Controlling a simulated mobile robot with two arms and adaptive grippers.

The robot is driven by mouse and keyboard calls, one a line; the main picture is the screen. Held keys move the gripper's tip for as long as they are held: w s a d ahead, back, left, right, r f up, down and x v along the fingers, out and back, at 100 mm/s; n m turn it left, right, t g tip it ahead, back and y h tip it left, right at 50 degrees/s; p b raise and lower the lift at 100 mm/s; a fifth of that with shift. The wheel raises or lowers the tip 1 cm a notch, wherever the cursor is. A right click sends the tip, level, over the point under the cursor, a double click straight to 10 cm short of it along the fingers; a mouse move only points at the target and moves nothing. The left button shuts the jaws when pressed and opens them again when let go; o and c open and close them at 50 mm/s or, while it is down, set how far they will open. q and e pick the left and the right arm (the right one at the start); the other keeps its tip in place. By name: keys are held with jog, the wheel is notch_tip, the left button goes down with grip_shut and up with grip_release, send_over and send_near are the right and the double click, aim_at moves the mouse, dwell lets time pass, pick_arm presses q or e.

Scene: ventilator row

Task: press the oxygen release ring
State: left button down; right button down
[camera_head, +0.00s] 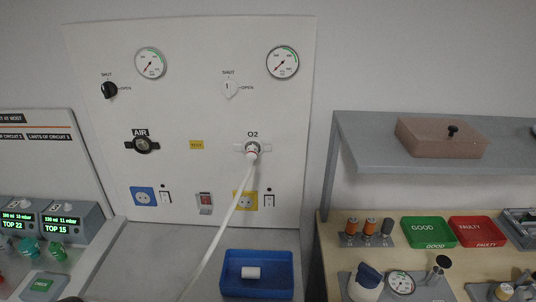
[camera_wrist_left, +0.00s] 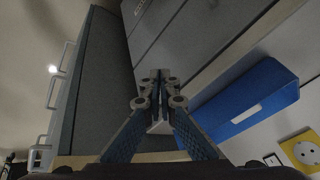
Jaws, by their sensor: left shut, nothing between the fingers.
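The O2 outlet (camera_head: 253,147) is on the white wall panel, with a white hose (camera_head: 222,232) plugged into it and hanging down toward the lower left. The release ring is too small to tell apart from the collar around the plug. My left gripper (camera_wrist_left: 160,76) shows in the left wrist view, its fingers together and empty. It is away from the outlet, with the blue tray to its right in that view. I cannot make out its fingers in the head view. My right gripper is in neither view.
The blue tray (camera_head: 229,283) holding a white cylinder (camera_head: 251,272) lies below the panel; it also shows in the left wrist view (camera_wrist_left: 278,79). The AIR outlet (camera_head: 143,145) is left of O2. A grey shelf (camera_head: 360,150) with a brown box (camera_head: 425,138) stands right.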

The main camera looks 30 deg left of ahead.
pick_arm(q)
jog(key=w+a+r+m+t+y, duration=0.2)
jog(key=w+r, duration=0.3)
jog(key=r, duration=0.6)
jog(key=w+a+r+m+t+y, duration=0.3)
jog(key=w+r+t, duration=0.1)
jog(key=r, duration=0.7)
jog(key=w+a+r+m+t+y, duration=0.2)
jog(key=w+r+m+t+y, duration=0.1)
jog(key=r, duration=0.8)
jog(key=w+t, duration=0.1)
jog(key=w, duration=0.1)
jog(key=shift+w+a+r, duration=0.2)
jog(key=shift+w+a, duration=0.1)
jog(key=p, duration=0.4)
send_near(269, 148)
jog(key=x, duration=0.5)
jog(key=shift+w+a, duration=0.1)
jog(key=shift+a, duration=0.05)
jog(key=shift+p+x, duration=0.4)
jog(key=shift+x, duration=0.45)
jog(key=shift+f, duration=0.1)
